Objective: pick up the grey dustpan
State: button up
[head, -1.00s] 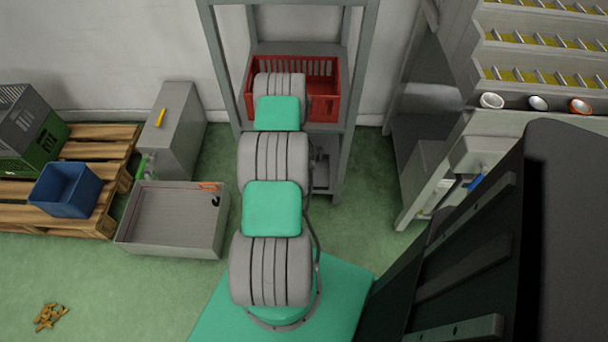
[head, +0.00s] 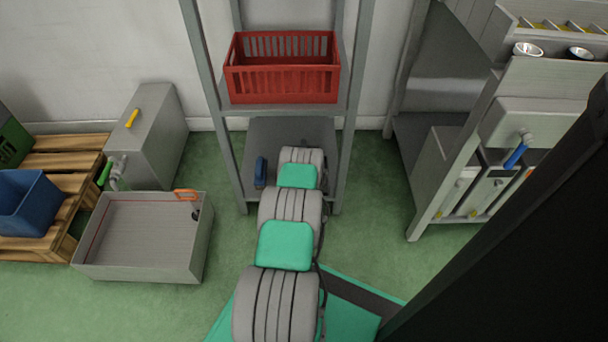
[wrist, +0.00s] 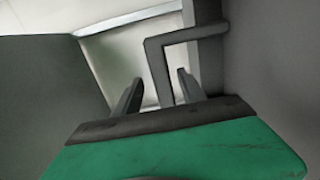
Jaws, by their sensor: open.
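In the wrist view my gripper (wrist: 160,78) is open, with its two dark fingers apart. A grey angled bar (wrist: 157,70) shows between the fingers and bends off to the right above them. It looks like the handle of the grey dustpan, but the pan itself cannot be told apart from the grey surfaces around it. I cannot tell whether the fingers touch the bar. In the head view my arm reaches to the lower shelf (head: 262,140), and its own links hide my gripper and whatever lies beyond it.
A red crate (head: 282,85) stands on the shelf above my arm. A blue object (head: 260,172) is on the lower shelf, left of my arm. Rack posts (head: 350,130) flank the space. A grey basin (head: 140,270) and a grey cabinet (head: 165,130) stand left. Green floor is free right of the rack.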

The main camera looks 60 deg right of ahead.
jog(key=w+d+b, duration=0.1)
jog(key=d, duration=0.1)
jog(key=shift+w+d+f+b, duration=0.3)
jog(key=shift+w+f+b, duration=0.05)
jog(key=shift+f, duration=0.05)
jog(key=shift+w+d+r, duration=0.1)
jog(key=shift+d+r, duration=0.1)
jog(key=shift+d, duration=0.2)
jog(key=shift+c, duration=0.5)
grip_shut()
jog(key=shift+r, duration=0.1)
